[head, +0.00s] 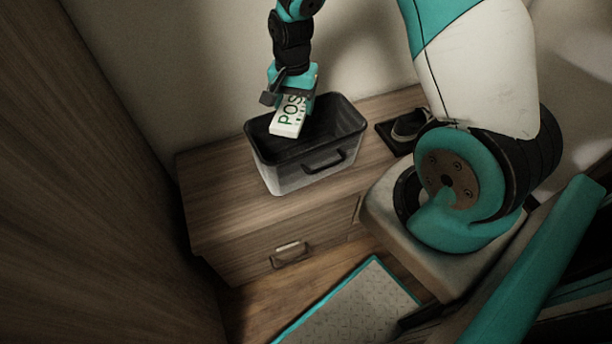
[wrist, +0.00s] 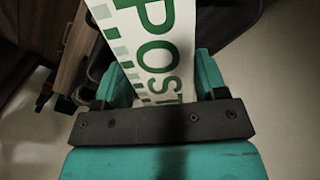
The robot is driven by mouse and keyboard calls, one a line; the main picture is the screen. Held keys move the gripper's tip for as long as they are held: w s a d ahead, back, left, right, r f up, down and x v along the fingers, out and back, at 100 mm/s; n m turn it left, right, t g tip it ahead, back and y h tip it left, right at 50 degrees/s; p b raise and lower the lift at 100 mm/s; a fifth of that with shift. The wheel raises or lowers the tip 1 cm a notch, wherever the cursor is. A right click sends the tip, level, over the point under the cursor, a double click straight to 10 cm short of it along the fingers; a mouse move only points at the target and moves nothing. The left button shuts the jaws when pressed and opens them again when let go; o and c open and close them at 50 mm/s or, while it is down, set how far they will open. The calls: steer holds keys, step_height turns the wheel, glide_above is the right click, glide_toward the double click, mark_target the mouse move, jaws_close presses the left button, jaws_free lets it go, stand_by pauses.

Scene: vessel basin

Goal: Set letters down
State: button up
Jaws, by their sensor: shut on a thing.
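The letters (head: 288,117) are a white bundle with green "POST" print. My gripper (head: 293,92) is shut on them and holds them tilted over the left part of a dark bin (head: 318,168). The bin has a grey lower body and a handle on its front, and stands on a wooden cabinet. In the wrist view the letters (wrist: 158,45) stick out from between the teal fingers of my gripper (wrist: 168,85). The lower end of the letters appears at or above the bin's rim; I cannot tell whether they touch it.
The wooden cabinet top (head: 215,185) is bare left of the bin. A dark shoe (head: 409,125) sits on a dark tray (head: 388,137) to the right. A drawer with a handle (head: 289,254) is shut below. A wooden panel (head: 90,200) stands at the left.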

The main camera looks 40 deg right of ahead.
mark_target(302, 109)
steer(key=d+f+m+b, duration=0.1)
steer(key=m+b, duration=0.1)
steer(key=d+f+m+b, duration=0.1)
steer(key=f+m+b, duration=0.1)
steer(key=w+d+f+m+b, duration=0.1)
steer(key=m+b, duration=0.2)
steer(key=shift+f, duration=0.2)
steer(key=f+m+b, duration=0.1)
steer(key=f+b, duration=0.1)
steer(key=f, duration=0.4)
steer(key=f+m+b, duration=0.1)
steer(key=f+b, duration=0.2)
steer(key=f, duration=0.4)
steer(key=d+f+m+b, duration=0.1)
steer(key=f+b, duration=0.2)
steer(key=f, duration=0.4)
steer(key=shift+r, duration=0.1)
steer(key=o, duration=1)
step_height(302, 109, up, 12)
steer(key=p, duration=0.3)
steer(key=shift+p, duration=0.4)
